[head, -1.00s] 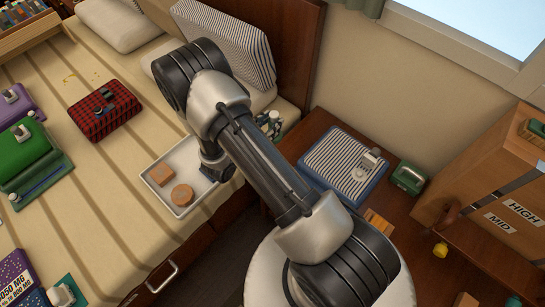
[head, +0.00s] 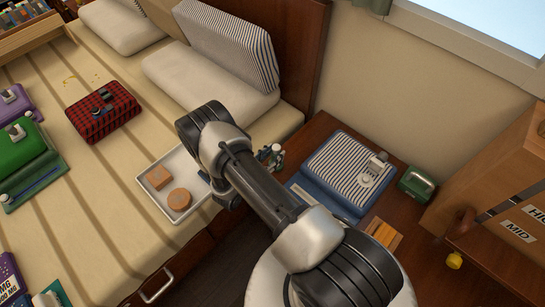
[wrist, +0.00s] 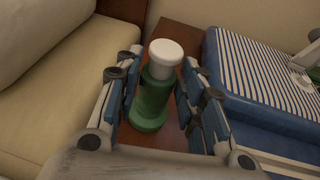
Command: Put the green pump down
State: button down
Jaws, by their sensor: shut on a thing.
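The green pump (wrist: 152,97) has a green body and a white cap, and is upright between my fingers in the wrist view. My gripper (wrist: 158,100) has blue-padded fingers on both sides of the pump and is shut on it. In the head view the pump (head: 277,151) and my gripper (head: 268,157) are small, at the left edge of the wooden nightstand (head: 313,132), close to the bed. Wood shows around the pump's base in the wrist view. I cannot tell whether the base touches it.
A striped pillow-like case on a blue base (head: 345,165) lies right of the pump. A green box (head: 415,183) stands beyond it. The bed (head: 110,165) with a white tray (head: 168,212) is on the left. Bare wood around the pump is narrow.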

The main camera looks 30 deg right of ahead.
jog(key=c, duration=1.1)
grip_release()
jog(key=shift+f, duration=0.2)
jog(key=shift+o, duration=0.2)
